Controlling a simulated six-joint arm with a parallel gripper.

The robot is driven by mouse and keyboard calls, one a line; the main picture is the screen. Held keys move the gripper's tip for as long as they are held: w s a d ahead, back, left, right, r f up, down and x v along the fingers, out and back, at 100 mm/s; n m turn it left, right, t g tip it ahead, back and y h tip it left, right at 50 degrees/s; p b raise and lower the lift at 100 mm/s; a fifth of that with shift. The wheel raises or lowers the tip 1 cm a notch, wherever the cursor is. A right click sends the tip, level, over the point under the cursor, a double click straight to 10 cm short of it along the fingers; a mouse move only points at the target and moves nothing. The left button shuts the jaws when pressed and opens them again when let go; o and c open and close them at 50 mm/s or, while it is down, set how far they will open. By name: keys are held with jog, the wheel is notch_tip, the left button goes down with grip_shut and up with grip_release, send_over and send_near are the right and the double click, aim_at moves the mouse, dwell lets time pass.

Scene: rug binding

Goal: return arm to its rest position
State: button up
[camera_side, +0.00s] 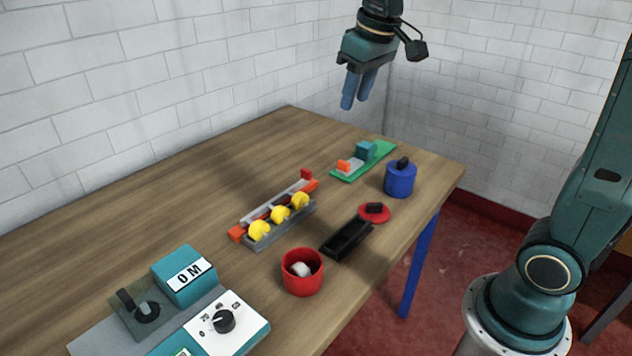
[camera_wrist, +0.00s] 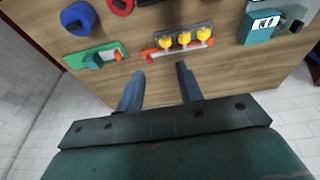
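My gripper (camera_side: 358,88) hangs in the air high above the far end of the wooden table (camera_side: 130,215), clear of everything. In the wrist view my gripper (camera_wrist: 160,80) has its two blue-grey fingers apart, with nothing between them, so it is open and empty. Past the fingertips lies bare tabletop.
On the table are a green board (camera_side: 378,160), a blue pot (camera_side: 400,180), a red lid (camera_side: 374,213), a black tray (camera_side: 346,240), a red cup (camera_side: 302,283), a rack with yellow knobs (camera_side: 281,214) and a teal device (camera_side: 185,275). White brick walls (camera_side: 180,60) stand behind.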

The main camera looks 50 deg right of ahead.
jog(key=s+a+f+t, duration=0.1)
jog(key=s+a+f, duration=0.1)
jog(key=s, duration=0.7)
jog(key=s+a+f+t, duration=0.1)
jog(key=s+f, duration=0.2)
jog(key=s, duration=0.7)
jog(key=shift+a+t, duration=0.3)
jog(key=shift+a, duration=0.05)
